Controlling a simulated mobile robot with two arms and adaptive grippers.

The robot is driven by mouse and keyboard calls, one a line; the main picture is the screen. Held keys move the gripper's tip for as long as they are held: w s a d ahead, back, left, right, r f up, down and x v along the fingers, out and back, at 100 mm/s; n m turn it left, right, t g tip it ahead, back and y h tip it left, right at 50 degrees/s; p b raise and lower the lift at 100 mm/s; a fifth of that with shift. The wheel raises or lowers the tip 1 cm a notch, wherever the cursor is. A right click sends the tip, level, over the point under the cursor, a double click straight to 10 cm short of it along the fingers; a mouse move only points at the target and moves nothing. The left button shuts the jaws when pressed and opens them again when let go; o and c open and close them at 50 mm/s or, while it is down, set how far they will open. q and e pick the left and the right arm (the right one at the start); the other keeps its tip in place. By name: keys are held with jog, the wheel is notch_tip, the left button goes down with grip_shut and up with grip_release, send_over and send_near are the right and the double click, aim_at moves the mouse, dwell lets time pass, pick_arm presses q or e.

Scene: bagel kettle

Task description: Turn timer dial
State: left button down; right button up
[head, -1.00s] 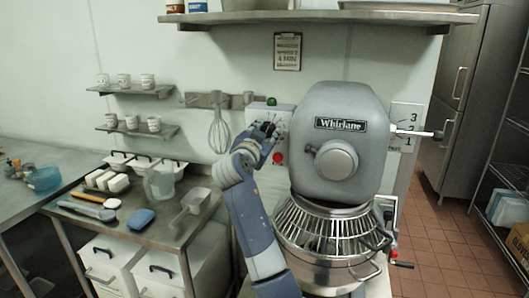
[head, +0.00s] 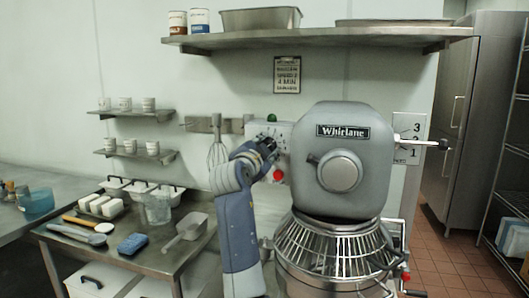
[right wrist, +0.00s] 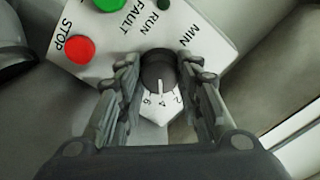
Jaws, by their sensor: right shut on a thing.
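The timer dial (right wrist: 158,72) is a round black knob with a white pointer line, on a white control panel (right wrist: 125,35) marked MIN, RUN, FAULT and STOP. In the right wrist view its pointer lies toward the number 4. My right gripper (right wrist: 158,75) has its two fingers on either side of the dial, shut on it. In the head view my right gripper (head: 268,146) is at the panel left of the grey Whirlane mixer (head: 342,165) and hides the dial. My left gripper is not in view.
A red STOP button (right wrist: 79,49) and a green light (right wrist: 107,4) sit on the panel beside the dial. A whisk (head: 217,153) hangs on the wall to the left. A shelf (head: 320,38) runs above. A steel table (head: 160,262) with tubs stands at the lower left.

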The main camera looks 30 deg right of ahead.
jog(key=shift+r, duration=0.35)
jog(key=o, duration=1.1)
jog(key=shift+w+d+f, duration=0.1)
jog(key=shift+d+f, duration=0.05)
jog(key=shift+f, duration=0.15)
jog(key=v, duration=0.7)
